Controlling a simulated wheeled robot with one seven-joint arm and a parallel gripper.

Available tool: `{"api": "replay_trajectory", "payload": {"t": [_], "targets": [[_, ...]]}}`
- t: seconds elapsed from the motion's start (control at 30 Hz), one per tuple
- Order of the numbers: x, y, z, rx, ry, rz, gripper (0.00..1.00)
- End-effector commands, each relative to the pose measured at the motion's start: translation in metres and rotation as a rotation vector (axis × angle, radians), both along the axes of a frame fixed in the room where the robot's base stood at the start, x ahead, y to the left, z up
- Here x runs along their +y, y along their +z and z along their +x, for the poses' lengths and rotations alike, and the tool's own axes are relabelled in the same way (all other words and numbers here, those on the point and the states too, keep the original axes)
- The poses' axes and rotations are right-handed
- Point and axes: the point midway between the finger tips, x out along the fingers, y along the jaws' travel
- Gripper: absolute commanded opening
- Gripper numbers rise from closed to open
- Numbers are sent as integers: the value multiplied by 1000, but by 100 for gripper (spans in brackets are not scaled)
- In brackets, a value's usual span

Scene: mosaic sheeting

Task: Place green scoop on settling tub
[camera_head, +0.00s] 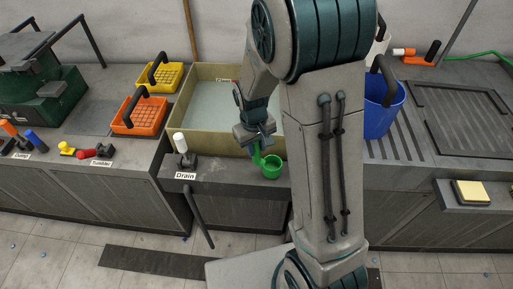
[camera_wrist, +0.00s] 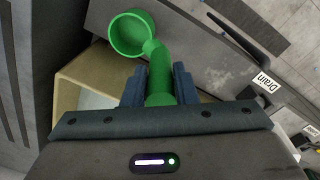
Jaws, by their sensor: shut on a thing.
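The green scoop (camera_head: 271,168) has a round cup and a short handle. My gripper (camera_head: 254,140) is shut on its handle and holds it over the front ledge of the settling tub. In the wrist view the scoop (camera_wrist: 130,33) extends up and left from between my gripper's fingers (camera_wrist: 160,88). The settling tub (camera_head: 190,110) is a tan-walled basin with pale water, behind the scoop in the head view. My arm hides its right part. A corner of the tub (camera_wrist: 75,75) shows at left in the wrist view. I cannot tell whether the scoop touches the ledge.
A white-topped drain lever (camera_head: 180,143) stands at the tub's front left. Orange (camera_head: 138,114) and yellow (camera_head: 160,77) baskets stand on the left counter. A blue bucket (camera_head: 384,108) stands right of my arm. A yellow sponge-like block (camera_head: 471,191) lies at far right.

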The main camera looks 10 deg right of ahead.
Motion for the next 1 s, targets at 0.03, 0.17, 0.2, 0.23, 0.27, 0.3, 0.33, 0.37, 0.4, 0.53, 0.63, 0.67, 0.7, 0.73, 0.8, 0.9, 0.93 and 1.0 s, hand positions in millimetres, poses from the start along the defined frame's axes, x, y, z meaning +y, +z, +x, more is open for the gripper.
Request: {"api": "replay_trajectory", "payload": {"t": [0.03,0.17,0.2,0.23,0.27,0.3,0.33,0.37,0.4,0.53,0.63,0.67,0.7,0.73,0.8,0.9,0.93,1.0], "targets": [[0,-6,0,3,0,-1,0],[0,-12,0,0,0,0,0],[0,-12,0,-1,0,0,0],[0,-11,0,-1,0,0,0],[0,-11,0,-1,0,0,0],[0,-11,0,-1,0,0,0],[0,-11,0,-1,0,0,0],[0,-12,0,-1,0,0,0],[0,-13,0,-1,0,0,0],[0,-14,0,-1,0,0,37],[0,-14,0,-1,0,0,48],[0,-14,0,-1,0,0,48],[0,-14,0,-1,0,0,48],[0,-14,0,-1,0,0,48],[0,-14,0,-1,0,0,48],[0,-12,0,-1,0,0,48],[0,-10,0,-1,0,0,48],[0,-5,1,-4,0,1,48]]}}
